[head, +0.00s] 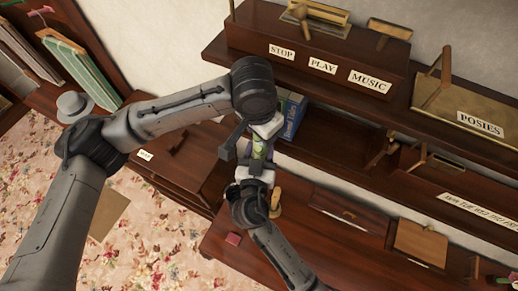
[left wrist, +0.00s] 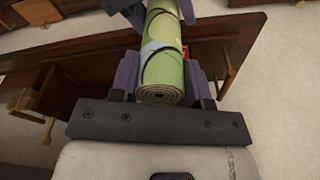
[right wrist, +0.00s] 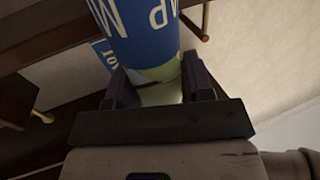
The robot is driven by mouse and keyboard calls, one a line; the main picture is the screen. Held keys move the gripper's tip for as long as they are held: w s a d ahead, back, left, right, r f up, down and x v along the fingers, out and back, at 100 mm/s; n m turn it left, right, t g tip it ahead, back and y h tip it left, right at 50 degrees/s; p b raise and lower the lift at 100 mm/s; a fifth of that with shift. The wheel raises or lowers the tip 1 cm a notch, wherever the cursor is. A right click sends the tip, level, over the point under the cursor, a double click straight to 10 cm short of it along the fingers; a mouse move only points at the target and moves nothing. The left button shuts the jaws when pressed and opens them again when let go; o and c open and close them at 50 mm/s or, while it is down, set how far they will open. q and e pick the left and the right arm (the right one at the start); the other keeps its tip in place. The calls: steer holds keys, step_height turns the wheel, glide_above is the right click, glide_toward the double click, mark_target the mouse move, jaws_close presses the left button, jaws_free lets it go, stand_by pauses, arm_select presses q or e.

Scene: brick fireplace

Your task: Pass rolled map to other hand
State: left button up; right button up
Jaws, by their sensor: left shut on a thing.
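In the right wrist view, a blue label with white letters wraps the map (right wrist: 148,35). Whether the right fingers press on it is unclear.
A dark wooden shelf unit (head: 330,135) stands behind the grippers, with signs and brass-trimmed boxes above. A blue box (head: 292,117) sits on the shelf just beyond the map. A wooden tabletop (head: 300,245) lies below. A grey hat (head: 74,106) is at left.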

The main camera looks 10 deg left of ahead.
arm_select(q)
steer(key=shift+s+d+r, duration=0.1)
steer(key=shift+d, duration=0.25)
arm_select(e)
steer(key=shift+s+a+r, duration=0.1)
steer(key=shift+s+a, duration=0.05)
steer(key=shift+a, duration=0.25)
steer(key=shift+c, duration=1.4)
arm_select(q)
steer(key=o, duration=1.3)
steer(key=shift+a, duration=0.1)
arm_select(e)
steer(key=shift+d, duration=0.15)
steer(key=shift+c, duration=0.7)
arm_select(q)
steer(key=shift+o, duration=0.2)
